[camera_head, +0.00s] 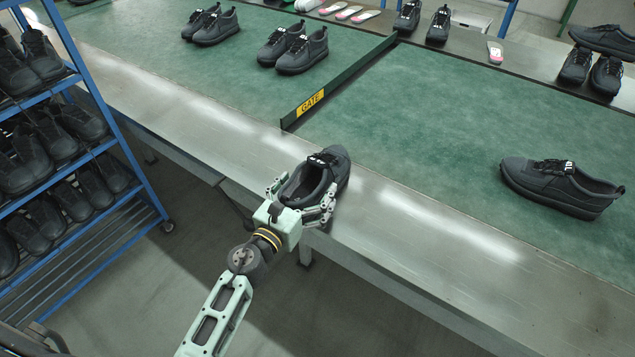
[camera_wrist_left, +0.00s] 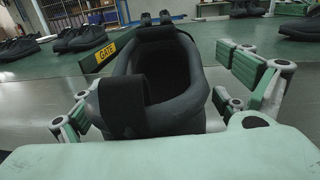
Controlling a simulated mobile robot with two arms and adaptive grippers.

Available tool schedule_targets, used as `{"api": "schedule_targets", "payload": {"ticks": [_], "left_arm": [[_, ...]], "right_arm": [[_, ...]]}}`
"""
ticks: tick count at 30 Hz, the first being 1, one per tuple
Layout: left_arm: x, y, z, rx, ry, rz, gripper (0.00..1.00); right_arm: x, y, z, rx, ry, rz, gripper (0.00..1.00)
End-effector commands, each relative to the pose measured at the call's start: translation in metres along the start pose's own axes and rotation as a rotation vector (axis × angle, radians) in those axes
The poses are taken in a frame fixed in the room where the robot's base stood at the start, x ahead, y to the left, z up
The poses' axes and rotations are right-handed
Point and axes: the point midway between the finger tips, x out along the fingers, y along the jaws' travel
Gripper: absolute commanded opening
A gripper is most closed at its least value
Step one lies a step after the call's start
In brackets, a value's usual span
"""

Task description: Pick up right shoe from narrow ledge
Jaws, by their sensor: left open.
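A single dark grey shoe (camera_head: 325,170) sits on the narrow metal ledge (camera_head: 385,210) along the front of the green belt, its heel towards me and its toe towards the belt. My left gripper (camera_head: 303,197) is open, with one finger on each side of the shoe's heel. In the left wrist view the shoe (camera_wrist_left: 160,85) stands between the fingers of the gripper (camera_wrist_left: 165,115), its collar opening facing me. Whether the fingers touch the shoe I cannot tell. My right gripper is not in view.
A green gate bar (camera_head: 340,82) crosses the belt (camera_head: 440,130) behind the shoe. Another shoe (camera_head: 562,188) lies on the belt at right. Shoe pairs (camera_head: 293,47) stand farther back. A blue rack (camera_head: 95,85) full of shoes stands at left. The ledge right of the shoe is clear.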

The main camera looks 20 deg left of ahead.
Motion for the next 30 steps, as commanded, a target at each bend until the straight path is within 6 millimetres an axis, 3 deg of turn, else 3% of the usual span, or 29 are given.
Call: {"api": "schedule_targets", "payload": {"ticks": [3, 9, 24, 30], "left_arm": [[0.000, 0.000, 0.000, 0.000, 0.000, 0.000, 0.93], [-0.001, 0.000, 0.000, 0.000, 0.000, 0.000, 0.76], [-0.001, 0.001, 0.000, 0.000, 0.000, 0.001, 0.32], [0.000, 0.001, 0.002, 0.000, -0.003, 0.001, 0.30]], "right_arm": [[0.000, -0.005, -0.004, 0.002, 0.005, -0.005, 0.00], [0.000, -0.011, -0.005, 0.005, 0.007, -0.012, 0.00], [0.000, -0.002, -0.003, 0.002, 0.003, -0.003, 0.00], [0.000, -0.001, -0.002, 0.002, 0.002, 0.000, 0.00]]}}
